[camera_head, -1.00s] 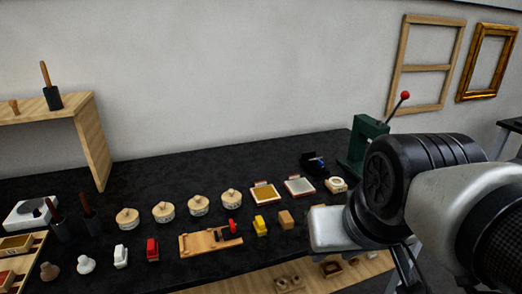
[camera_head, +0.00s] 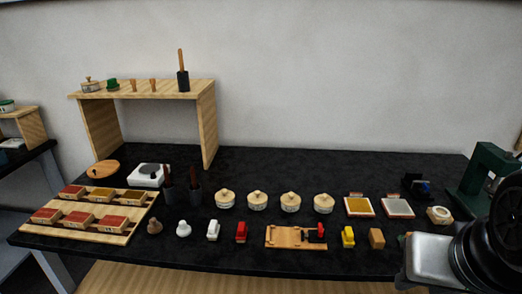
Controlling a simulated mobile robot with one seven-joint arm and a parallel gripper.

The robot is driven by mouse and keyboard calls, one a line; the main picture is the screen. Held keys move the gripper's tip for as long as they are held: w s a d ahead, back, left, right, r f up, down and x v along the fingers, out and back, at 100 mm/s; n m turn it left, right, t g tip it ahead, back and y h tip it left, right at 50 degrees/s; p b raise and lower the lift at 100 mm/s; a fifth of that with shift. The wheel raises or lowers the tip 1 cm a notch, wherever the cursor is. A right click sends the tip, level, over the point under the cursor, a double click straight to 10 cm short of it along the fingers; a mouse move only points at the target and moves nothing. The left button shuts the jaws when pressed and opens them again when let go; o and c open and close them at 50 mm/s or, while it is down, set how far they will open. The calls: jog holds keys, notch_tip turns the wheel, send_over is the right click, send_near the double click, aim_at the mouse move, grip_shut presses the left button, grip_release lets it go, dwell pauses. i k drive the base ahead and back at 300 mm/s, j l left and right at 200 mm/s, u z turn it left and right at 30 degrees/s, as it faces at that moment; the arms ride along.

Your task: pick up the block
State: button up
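A small tan wooden block (camera_head: 377,238) stands on the black table top near its front edge, at the right of the row of small items. A yellow block-like item (camera_head: 348,236) stands just to its left. My arm shows at the lower right, right of the tan block and apart from it in the picture. The fingers of my gripper are not visible.
A wooden board with a red part (camera_head: 285,237) lies left of the yellow item. Red and white small items (camera_head: 242,232) stand further left. Lidded pots (camera_head: 257,200) and pads (camera_head: 359,206) line the row behind. A green press (camera_head: 487,172) stands at right.

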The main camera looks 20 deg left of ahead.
aim_at(82, 220)
jog(key=u, duration=2.2)
